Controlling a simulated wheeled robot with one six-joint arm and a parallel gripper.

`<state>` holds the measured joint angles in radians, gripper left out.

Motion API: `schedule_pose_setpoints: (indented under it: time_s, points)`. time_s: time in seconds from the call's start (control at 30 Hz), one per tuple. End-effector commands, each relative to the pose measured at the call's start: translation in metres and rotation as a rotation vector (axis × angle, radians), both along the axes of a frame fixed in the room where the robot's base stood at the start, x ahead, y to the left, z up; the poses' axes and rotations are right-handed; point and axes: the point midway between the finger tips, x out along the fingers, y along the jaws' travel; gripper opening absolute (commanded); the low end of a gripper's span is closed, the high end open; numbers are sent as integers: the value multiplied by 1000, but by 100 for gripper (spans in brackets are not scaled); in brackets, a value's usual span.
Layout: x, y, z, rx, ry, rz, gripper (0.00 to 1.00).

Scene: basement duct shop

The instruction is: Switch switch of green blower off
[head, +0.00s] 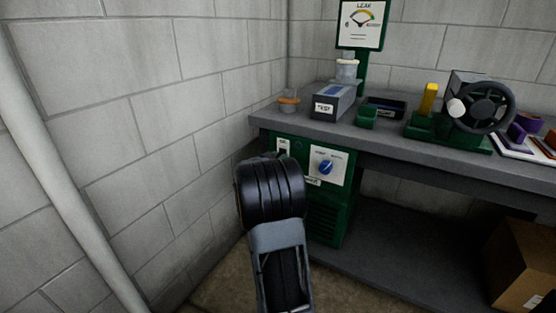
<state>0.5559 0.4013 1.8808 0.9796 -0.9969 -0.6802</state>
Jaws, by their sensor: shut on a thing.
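The green blower (325,227) is a dark green box under the left end of the workbench. Its front carries a white plate with a blue knob (326,167). To the left of it is a smaller white plate with a small dark switch (283,147). The switch's position is too small to tell. My arm reaches up from the bottom of the picture, and its black rounded part covers the lower left of the blower front. My gripper's fingers do not show; they are hidden behind the arm or out of the picture.
The grey workbench (390,141) holds a grey box with a label (333,103), a green device with a black handwheel (488,106) and a gauge sign (362,25). A cardboard box (520,262) stands at the lower right. A block wall (120,110) and pipe (50,170) bound the left.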

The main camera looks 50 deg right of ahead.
Motion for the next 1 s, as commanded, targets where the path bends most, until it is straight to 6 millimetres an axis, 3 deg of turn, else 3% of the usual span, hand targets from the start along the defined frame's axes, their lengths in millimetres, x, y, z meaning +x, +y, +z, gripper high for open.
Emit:
schedule_pose_setpoints:
  time_s: [0.4, 0.77, 0.8, 1.0]
  points:
    - [-1, -2, -10, -90, -21, -3, 4]
    - [-1, -2, -5, -130, -31, -3, 4]
    - [-1, -2, -5, -130, -31, -3, 31]
    - [0, -1, -5, -130, -31, -1, 51]
